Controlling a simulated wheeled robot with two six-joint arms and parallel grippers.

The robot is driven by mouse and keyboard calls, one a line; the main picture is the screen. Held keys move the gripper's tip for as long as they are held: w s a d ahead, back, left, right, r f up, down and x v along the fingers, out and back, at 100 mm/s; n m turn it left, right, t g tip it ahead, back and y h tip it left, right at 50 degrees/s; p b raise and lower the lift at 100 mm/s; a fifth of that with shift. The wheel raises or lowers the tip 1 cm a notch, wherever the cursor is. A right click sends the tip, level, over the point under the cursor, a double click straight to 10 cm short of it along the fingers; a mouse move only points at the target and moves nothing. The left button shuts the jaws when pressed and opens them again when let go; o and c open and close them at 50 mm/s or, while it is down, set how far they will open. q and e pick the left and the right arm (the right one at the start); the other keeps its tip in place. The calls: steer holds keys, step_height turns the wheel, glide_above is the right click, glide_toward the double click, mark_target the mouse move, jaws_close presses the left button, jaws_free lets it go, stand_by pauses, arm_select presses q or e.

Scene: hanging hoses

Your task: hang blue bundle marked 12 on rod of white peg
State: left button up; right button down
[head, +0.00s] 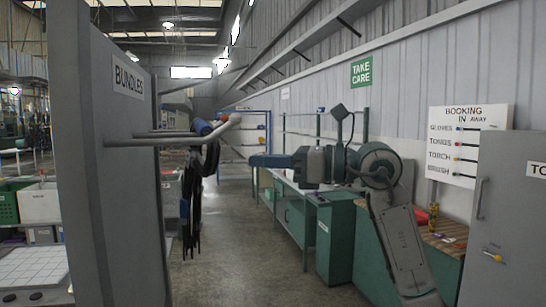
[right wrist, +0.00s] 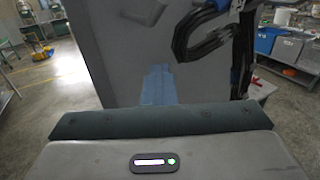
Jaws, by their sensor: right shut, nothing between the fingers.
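A rod with a white end (head: 234,119) sticks out to the right from the grey BUNDLES panel (head: 120,190). A blue-ended rod (head: 203,127) shows just behind it. Dark hose bundles (head: 196,215) with blue parts hang below these rods; I cannot tell which rod bears them, and no number 12 is readable. Black hose with blue (right wrist: 240,55) also hangs in the right wrist view. My right gripper (head: 252,161) is shut and empty, pointing left, to the right of the bundles and apart from them. My left gripper is not in view.
A green bench (head: 295,215) and cabinet (head: 336,240) stand along the right wall. A grey locker (head: 510,220) is at far right. Crates (head: 40,203) stand beyond the panel at left. The floor between panel and bench is clear.

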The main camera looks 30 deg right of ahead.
steer(key=shift+w+a+f+p, duration=0.1)
steer(key=shift+w+a+p, duration=0.35)
steer(key=shift+a+p, duration=0.8)
steer(key=shift+w+a+f+p, duration=0.1)
steer(key=shift+w+a+p, duration=0.4)
steer(key=shift+a, duration=1.4)
steer(key=shift+w+a+f+p, duration=0.1)
steer(key=shift+w+a+p, duration=0.3)
steer(key=shift+a+p, duration=0.85)
steer(key=w+a+f+b, duration=0.1)
steer(key=a+f+b, duration=0.1)
steer(key=a+f, duration=0.3)
steer(key=shift+w+a+f+b, duration=0.15)
steer(key=shift+w+a+b, duration=0.2)
steer(key=shift+a, duration=0.5)
steer(key=c, duration=1.7)
jaws_free()
